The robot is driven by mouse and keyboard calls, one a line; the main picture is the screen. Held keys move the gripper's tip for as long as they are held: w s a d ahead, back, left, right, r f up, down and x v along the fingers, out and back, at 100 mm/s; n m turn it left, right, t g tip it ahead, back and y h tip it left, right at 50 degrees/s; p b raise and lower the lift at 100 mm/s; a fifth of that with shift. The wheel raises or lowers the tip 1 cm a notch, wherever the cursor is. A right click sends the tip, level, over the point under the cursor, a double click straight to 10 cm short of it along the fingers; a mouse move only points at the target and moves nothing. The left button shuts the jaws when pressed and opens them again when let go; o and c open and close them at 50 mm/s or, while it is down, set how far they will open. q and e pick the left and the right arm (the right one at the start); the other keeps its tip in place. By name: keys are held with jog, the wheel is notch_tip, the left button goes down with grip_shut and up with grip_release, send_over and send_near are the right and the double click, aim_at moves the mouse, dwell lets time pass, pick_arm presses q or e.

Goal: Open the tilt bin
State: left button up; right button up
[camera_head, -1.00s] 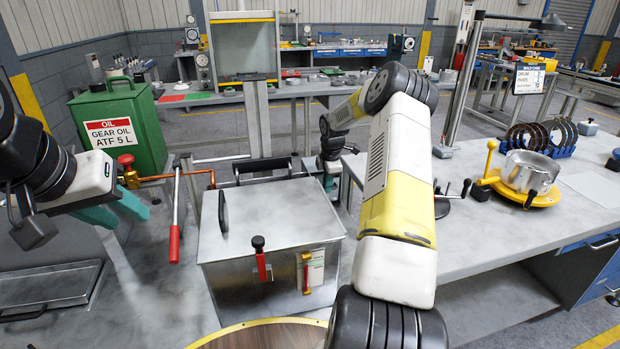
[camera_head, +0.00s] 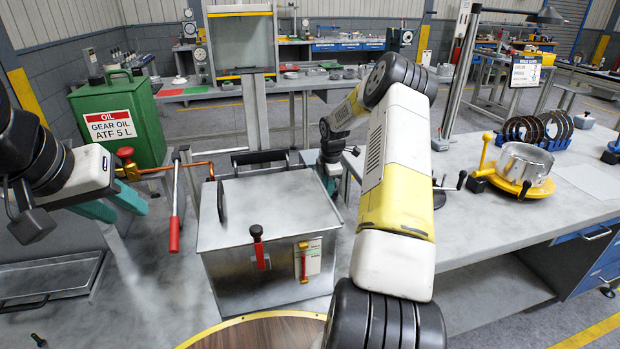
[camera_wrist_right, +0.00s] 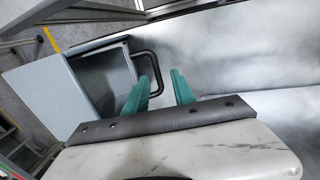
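A grey metal box (camera_head: 275,215) with a sloping lid stands on the bench in the middle of the head view; I cannot tell if it is the tilt bin. In the right wrist view a grey bin (camera_wrist_right: 105,80) shows a dark inner side and a black loop handle (camera_wrist_right: 157,72). My right gripper (camera_wrist_right: 160,82) is open, its two green fingers apart, with part of the handle showing between them. Contact is unclear. My left gripper (camera_head: 118,205) is open and empty at the left, near the red-knobbed valve (camera_head: 126,160).
A green oil can (camera_head: 118,120) stands at the back left. A red-handled lever (camera_head: 174,220) stands left of the box. A shallow tray (camera_head: 50,278) lies at the lower left. A yellow fixture with a metal drum (camera_head: 523,168) is on the right bench.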

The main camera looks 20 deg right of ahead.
notch_tip(320, 180, up, 8)
jog(key=s, duration=0.1)
jog(key=shift+s+f, duration=0.2)
jog(key=shift+s, duration=0.05)
jog(key=shift+m, duration=0.3)
jog(key=c, duration=0.7)
jog(key=shift+r+m, duration=0.1)
jog(key=shift+m, duration=0.4)
grip_shut()
jog(key=w+f+m, duration=0.1)
jog(key=f+m, duration=0.1)
jog(key=m, duration=0.3)
jog(key=f+m, duration=0.2)
jog(key=m, duration=0.4)
jog(key=w+f+m, duration=0.1)
jog(key=f+m, duration=0.2)
jog(key=m, duration=0.2)
jog(key=shift+w+d, duration=0.3)
jog(key=shift+d, duration=0.05)
